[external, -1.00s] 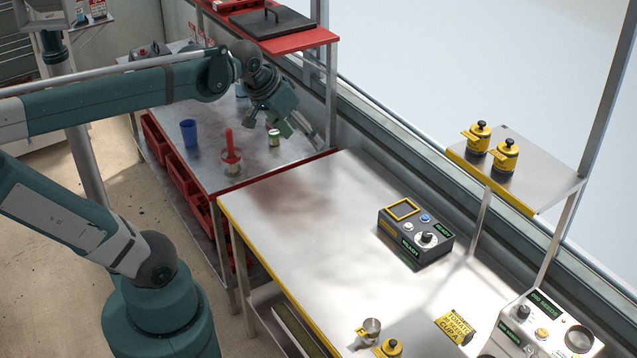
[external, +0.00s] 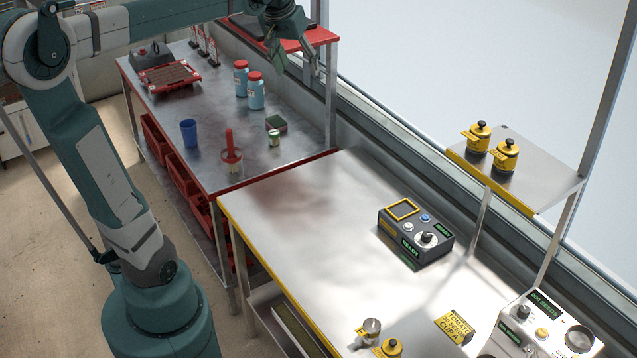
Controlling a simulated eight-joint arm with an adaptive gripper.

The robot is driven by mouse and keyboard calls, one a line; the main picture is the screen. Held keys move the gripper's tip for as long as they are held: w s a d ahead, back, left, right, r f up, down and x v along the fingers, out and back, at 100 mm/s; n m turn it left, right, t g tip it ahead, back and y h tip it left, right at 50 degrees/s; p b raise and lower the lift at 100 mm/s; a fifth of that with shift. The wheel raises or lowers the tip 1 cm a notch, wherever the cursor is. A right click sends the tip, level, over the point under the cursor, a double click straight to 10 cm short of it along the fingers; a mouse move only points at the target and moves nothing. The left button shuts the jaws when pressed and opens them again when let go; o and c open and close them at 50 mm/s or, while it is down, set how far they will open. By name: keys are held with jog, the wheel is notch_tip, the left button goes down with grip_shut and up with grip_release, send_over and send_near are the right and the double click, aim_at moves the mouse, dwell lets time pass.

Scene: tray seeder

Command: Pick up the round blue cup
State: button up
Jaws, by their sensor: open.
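The round blue cup (external: 189,133) stands upright on the far metal table (external: 205,172), near its left edge. My gripper (external: 302,68) is open and empty. It is high up, near the red upper shelf at the back, well above and to the right of the cup in the picture. Nothing hides the cup.
The near table (external: 310,240) holds a control box (external: 415,237).

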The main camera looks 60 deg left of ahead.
jog(key=w+a+n+g, duration=0.1)
jog(key=w+a+n, duration=0.2)
jog(key=a, duration=1.4)
jog(key=n+g+h, duration=0.2)
jog(key=n+g, duration=0.1)
jog(key=n, duration=0.4)
send_over(188, 126)
jog(key=s+d, duration=0.1)
jog(key=d, duration=0.2)
notch_tip(188, 126, down, 46)
jog(key=shift+f, duration=0.45)
jog(key=shift+f, duration=1.3)
